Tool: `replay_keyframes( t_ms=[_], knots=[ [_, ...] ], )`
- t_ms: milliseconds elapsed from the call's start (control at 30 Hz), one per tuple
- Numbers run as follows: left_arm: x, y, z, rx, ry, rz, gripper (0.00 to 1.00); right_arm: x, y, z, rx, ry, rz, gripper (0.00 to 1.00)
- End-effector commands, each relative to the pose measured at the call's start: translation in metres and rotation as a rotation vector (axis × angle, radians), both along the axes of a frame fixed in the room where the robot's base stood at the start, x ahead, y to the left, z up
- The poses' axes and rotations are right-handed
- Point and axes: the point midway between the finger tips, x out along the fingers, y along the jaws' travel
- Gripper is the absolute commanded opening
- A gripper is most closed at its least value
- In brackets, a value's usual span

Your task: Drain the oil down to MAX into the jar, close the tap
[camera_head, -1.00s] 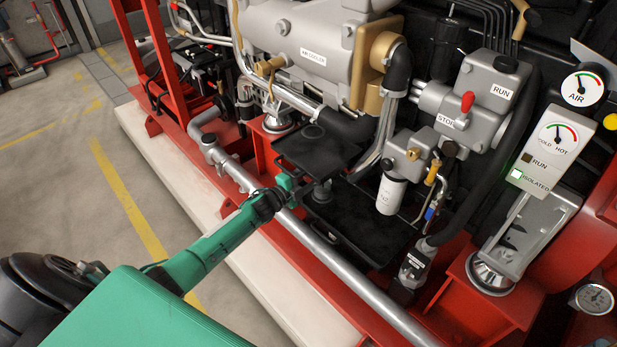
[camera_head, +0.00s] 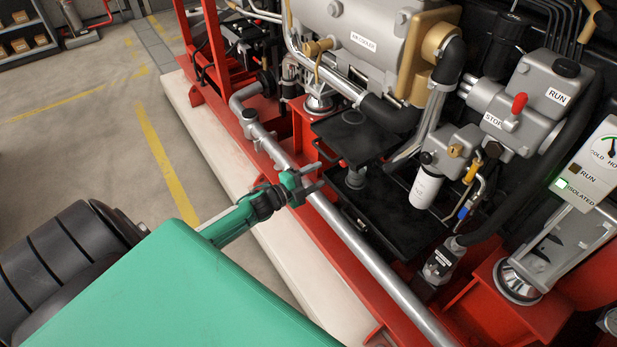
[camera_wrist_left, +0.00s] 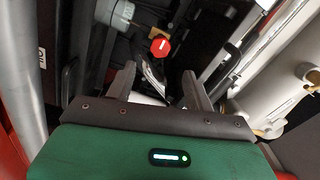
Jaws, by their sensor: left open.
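My left gripper (camera_head: 312,180) is open and empty. It is over the grey rail, just left of the black plate. In the left wrist view its two fingers (camera_wrist_left: 161,84) stand apart, with a red octagonal knob (camera_wrist_left: 160,46) beyond them. A pipe fitting with a yellow lever (camera_head: 472,172) and a blue sleeve (camera_head: 464,210), possibly the tap, is beside the white cylinder, right of the black tray (camera_head: 400,222). I cannot make out a jar, the oil level or a MAX mark. My right gripper is out of view.
The grey rail (camera_head: 345,232) runs along the red frame in front of the engine. A black plate (camera_head: 352,132) is above the tray. A white cylinder (camera_head: 426,188) hangs near the tray.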

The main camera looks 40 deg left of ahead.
Motion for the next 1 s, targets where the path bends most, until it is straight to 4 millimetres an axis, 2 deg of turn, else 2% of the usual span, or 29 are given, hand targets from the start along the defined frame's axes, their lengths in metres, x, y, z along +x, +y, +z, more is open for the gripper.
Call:
replay_keyframes(
  t_ms=[100,300,1000],
  knots=[
    [-0.013,0.005,0.000,-0.001,0.001,0.001,0.53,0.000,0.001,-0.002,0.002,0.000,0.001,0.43],
    [-0.022,0.007,0.000,-0.001,-0.001,-0.001,0.53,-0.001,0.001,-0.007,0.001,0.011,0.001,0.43],
    [-0.022,0.007,0.000,0.000,0.000,0.000,0.53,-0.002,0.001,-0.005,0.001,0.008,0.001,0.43]
  ],
)
